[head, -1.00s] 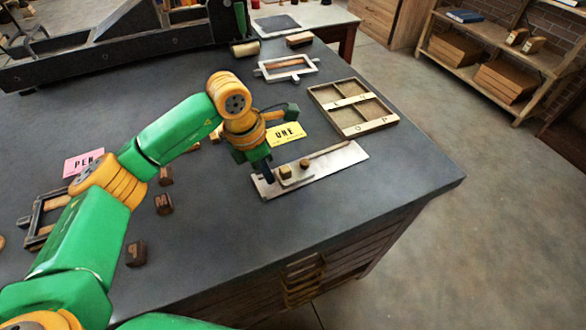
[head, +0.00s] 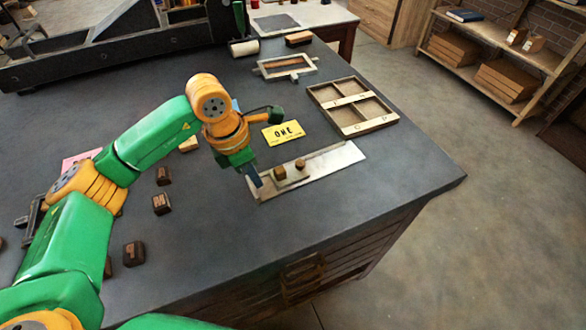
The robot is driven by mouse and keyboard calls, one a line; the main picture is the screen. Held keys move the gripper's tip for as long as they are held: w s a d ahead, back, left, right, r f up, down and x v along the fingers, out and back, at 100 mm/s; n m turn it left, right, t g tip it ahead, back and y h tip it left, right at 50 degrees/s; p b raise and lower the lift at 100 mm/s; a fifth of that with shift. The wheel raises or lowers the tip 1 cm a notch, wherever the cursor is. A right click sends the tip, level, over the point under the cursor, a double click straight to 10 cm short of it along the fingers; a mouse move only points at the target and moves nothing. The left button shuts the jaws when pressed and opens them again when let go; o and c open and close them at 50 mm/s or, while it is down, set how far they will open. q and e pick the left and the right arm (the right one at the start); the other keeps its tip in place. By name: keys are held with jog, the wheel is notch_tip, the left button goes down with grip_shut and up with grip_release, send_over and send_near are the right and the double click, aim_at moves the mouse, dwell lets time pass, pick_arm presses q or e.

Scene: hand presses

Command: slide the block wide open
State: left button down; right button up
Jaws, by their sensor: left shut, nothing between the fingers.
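A long pale metal tray (head: 335,160) lies on the dark table, running from lower left to upper right. A small beige sliding block (head: 293,178) sits in its left half, with two wooden knobs, a near one (head: 280,173) and a far one (head: 300,164). Bare tray shows to the right of the block. My left gripper (head: 257,182) is shut and empty, pointing down at the tray's left end, just left of the block. I cannot tell whether its tip touches the block or the tray. My right gripper is out of view.
A yellow card reading ONE (head: 283,132) lies behind the tray. A wooden compartment box (head: 384,124) and a metal frame (head: 286,67) stand farther back. Several dark type blocks (head: 161,204) lie left of the gripper. The table's front edge is close to the tray.

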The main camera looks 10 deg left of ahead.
pick_arm(q)
jog(key=shift+s+a+f+b, duration=0.1)
jog(key=shift+s+a+b, duration=0.2)
jog(key=shift+s+a, duration=0.55)
jog(key=shift+s+a+f+b, duration=0.1)
jog(key=shift+s+a+b, duration=0.15)
jog(key=shift+s+a, duration=0.55)
jog(key=shift+s+a+b, duration=0.25)
jog(key=shift+s+a, duration=0.1)
jog(key=shift+a, duration=0.3)
jog(key=shift+s+a+b, duration=0.3)
jog(key=shift+a, duration=0.3)
jog(key=shift+s+a+b, duration=0.25)
jog(key=shift+s+a, duration=0.1)
jog(key=shift+a, duration=0.3)
jog(key=shift+s+a+r, duration=0.15)
jog(key=shift+s+a, duration=0.25)
jog(key=shift+a, duration=0.05)
jog(key=c, duration=0.6)
grip_release()
jog(key=shift+c, duration=0.2)
notch_tip(320, 180, up, 7)
jog(key=p, duration=0.5)
jog(key=shift+p, duration=0.3)
